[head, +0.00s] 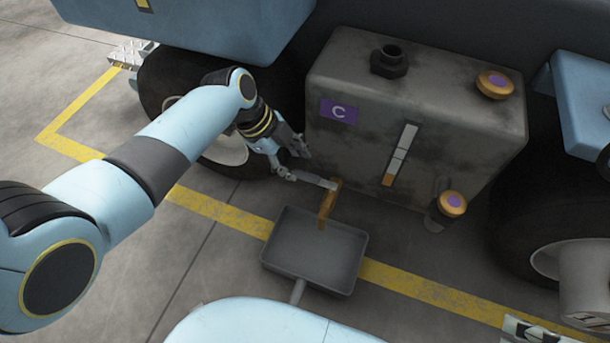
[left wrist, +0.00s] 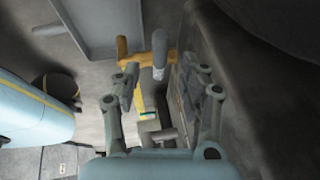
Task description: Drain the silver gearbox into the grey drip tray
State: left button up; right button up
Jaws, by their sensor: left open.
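The silver gearbox (head: 345,150), a worn grey metal box with a purple "C" label, stands on the floor in the head view. A brass tap (head: 327,206) with a grey-sleeved lever (head: 313,180) sticks out low at its front. The tap (left wrist: 128,44) and lever (left wrist: 159,55) also show in the left wrist view, beyond the fingertips. The grey drip tray (head: 290,262) lies below the tap. I see no liquid in it. My left gripper (head: 294,160) is open beside the lever, its fingers spread (left wrist: 168,88) with nothing between the tips. My right gripper is not in view.
A dark open filler neck (head: 390,60) and a brass cap (head: 495,84) are on the gearbox top. A sight gauge (head: 400,155) shows orange at its bottom. Another brass cap (head: 452,205) sits low at the right. Wheels (head: 548,235) flank the gearbox.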

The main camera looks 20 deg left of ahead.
aim_at(304, 174)
pick_arm(q)
jog(key=b+x, duration=0.1)
jog(key=x, duration=0.2)
jog(key=shift+a, duration=0.15)
jog(key=shift+b+x, duration=0.75)
jog(key=shift+x, duration=0.25)
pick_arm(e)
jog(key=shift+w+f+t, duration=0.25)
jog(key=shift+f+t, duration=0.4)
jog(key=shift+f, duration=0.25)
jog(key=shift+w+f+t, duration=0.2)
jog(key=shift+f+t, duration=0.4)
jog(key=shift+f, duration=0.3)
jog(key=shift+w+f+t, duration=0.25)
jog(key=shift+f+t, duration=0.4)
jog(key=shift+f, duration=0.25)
pick_arm(q)
grip_shut()
